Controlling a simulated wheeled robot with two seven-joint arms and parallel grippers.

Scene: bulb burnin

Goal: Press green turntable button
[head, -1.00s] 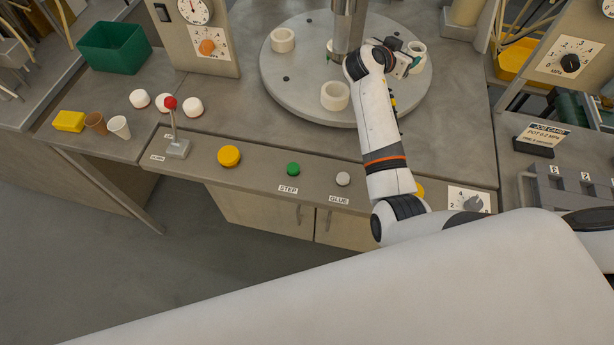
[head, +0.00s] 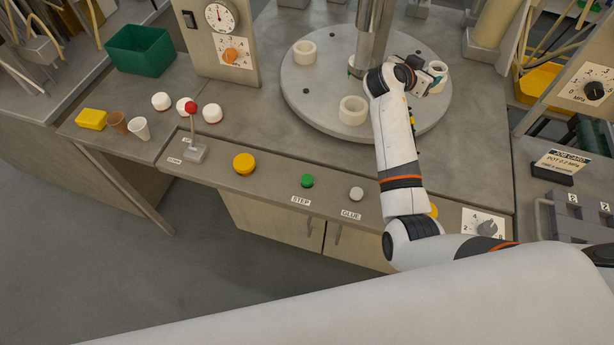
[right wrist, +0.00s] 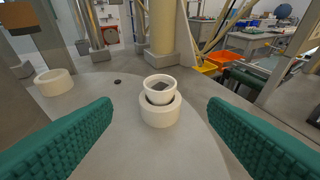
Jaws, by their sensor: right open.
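The green button (head: 307,181) sits on the front ledge of the bench, behind the label STEP. The round grey turntable (head: 320,100) stands behind it, with white rings on it. My right gripper (head: 437,82) is over the right part of the turntable, well away from the green button. In the right wrist view its two green fingers (right wrist: 160,135) are wide apart and empty. Between and beyond them stands a white ring (right wrist: 160,110) with a white cup-like piece (right wrist: 160,88) set in it. My left gripper is not in view.
A white button (head: 356,194) by the label GLUE, a large yellow button (head: 244,163) and a red-knobbed lever (head: 191,108) share the ledge. A metal column (head: 372,35) rises over the turntable. My right arm crosses the ledge right of the white button.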

